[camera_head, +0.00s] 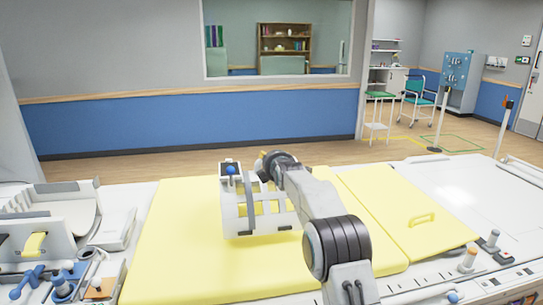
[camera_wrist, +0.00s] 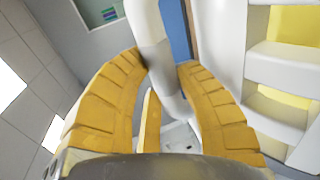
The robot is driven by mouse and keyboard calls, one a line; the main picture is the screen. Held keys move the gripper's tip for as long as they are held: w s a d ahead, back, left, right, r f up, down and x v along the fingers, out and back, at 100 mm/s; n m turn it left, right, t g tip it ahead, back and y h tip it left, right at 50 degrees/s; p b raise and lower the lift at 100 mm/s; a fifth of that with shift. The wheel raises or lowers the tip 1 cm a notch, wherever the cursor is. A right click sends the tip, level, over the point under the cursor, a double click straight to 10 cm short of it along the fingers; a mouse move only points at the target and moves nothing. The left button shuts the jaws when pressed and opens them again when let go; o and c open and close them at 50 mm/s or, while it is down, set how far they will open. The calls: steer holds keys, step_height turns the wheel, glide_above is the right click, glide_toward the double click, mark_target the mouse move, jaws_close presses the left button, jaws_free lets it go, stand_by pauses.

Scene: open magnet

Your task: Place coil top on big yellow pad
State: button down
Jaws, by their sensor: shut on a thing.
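The coil top (camera_head: 229,222) is a white frame with window-like openings. In the head view it is upright over the middle of the big yellow pad (camera_head: 175,250); I cannot tell whether its lower edge touches the pad. My gripper (camera_head: 268,160) is at the top of the coil top, partly hidden by my arm. In the wrist view my yellow fingers (camera_wrist: 160,64) are shut around a pale rounded bar. The coil top's slotted white side (camera_wrist: 252,75) is at the right, with yellow showing through.
A smaller yellow pad (camera_head: 395,205) with a handle lies to the right. White trays (camera_head: 50,212) and blue fittings (camera_head: 62,284) crowd the left. Knobs (camera_head: 468,259) stand at the front right. The big pad is bare left of the coil top.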

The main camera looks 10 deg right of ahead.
steer(key=shift+w+r, duration=0.15)
steer(key=shift+w, duration=0.2)
steer(key=shift+a+f+b, duration=0.1)
steer(key=shift+f+b, duration=0.45)
steer(key=shift+f, duration=1.4)
steer(key=c, duration=1.4)
jaws_free()
steer(key=shift+f, duration=0.4)
steer(key=o, duration=0.5)
steer(key=shift+s, duration=0.1)
steer(key=shift+c, duration=0.2)
steer(key=shift+s, duration=0.1)
